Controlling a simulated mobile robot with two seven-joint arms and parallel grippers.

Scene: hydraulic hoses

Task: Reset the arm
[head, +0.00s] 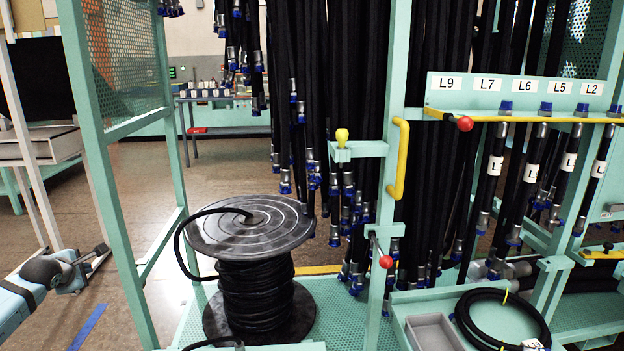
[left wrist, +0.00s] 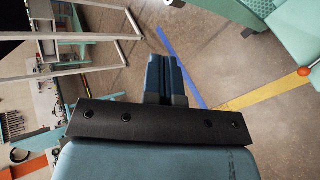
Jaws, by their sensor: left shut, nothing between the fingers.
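My left gripper (head: 102,250) is at the lower left of the head view, beside the green rack frame and over the brown floor. In the left wrist view the left gripper (left wrist: 167,62) has its two blue fingers together, shut and empty. Nothing touches it. My right gripper is in neither view.
A green rack holds many black hoses (head: 310,110) with blue-capped ends. A hose reel (head: 250,228) stands on its base. A coiled hose (head: 500,320) lies in a tray at right. A white-framed stand (head: 40,148) is at left. Open floor (head: 140,185) lies beyond the frame.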

